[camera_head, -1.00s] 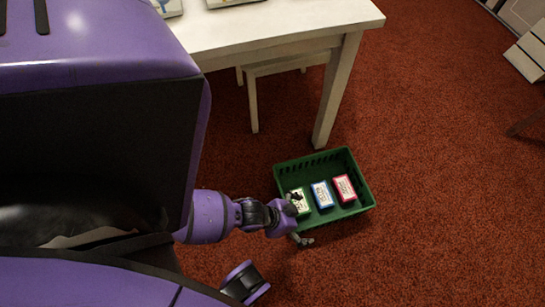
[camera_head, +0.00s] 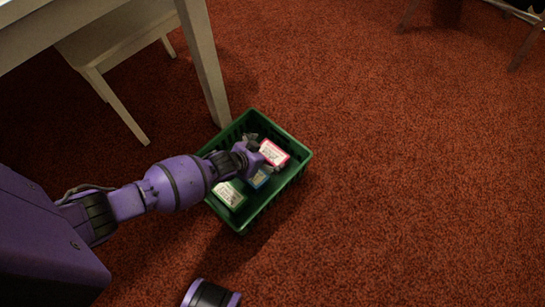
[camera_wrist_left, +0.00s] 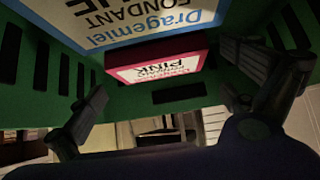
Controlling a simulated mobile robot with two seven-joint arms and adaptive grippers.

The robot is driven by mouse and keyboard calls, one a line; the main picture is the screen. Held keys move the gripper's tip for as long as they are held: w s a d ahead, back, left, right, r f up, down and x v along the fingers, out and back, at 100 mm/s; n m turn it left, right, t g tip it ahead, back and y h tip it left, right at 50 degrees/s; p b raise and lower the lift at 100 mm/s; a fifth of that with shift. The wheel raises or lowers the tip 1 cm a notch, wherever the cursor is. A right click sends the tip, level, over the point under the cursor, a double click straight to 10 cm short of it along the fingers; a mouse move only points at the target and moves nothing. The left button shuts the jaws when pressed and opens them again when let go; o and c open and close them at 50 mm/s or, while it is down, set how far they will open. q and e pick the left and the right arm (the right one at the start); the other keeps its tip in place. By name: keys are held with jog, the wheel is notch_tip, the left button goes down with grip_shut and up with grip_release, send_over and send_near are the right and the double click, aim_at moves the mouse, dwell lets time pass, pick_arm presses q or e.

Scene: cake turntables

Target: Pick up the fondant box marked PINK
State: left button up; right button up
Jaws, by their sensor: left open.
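The pink fondant box (camera_head: 274,152), with a white label, lies at the far right of the green basket (camera_head: 290,187). In the left wrist view the box (camera_wrist_left: 160,72) reads PINK and sits between my spread fingers in the picture. My left gripper (camera_head: 256,153) is open, low over the basket beside the pink box; I cannot tell whether it touches it. The blue fondant box (camera_head: 260,178) is partly hidden under my gripper; its label (camera_wrist_left: 145,20) is large in the wrist view. The green fondant box (camera_head: 229,195) lies nearest me. My right gripper is not in view.
The basket stands on red carpet (camera_head: 400,180) close to a pale table leg (camera_head: 205,70). A chair (camera_head: 110,95) is under the table. The carpet right of the basket is clear.

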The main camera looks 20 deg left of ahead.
aim_at(271, 153)
pick_arm(q)
jog(key=b+x, duration=0.2)
jog(key=x, duration=0.1)
jog(key=shift+w+d+f+b, duration=0.1)
jog(key=shift+f+b, duration=0.25)
jog(key=shift+f, duration=0.1)
jog(key=shift+w+d+f, duration=0.1)
jog(key=shift+w+f, duration=0.15)
jog(key=shift+w, duration=0.05)
jog(key=c, duration=1)
jog(key=shift+r, duration=0.1)
jog(key=shift+c, duration=0.8)
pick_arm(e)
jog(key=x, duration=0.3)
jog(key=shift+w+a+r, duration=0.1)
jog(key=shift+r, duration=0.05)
pick_arm(q)
jog(key=shift+r, duration=0.1)
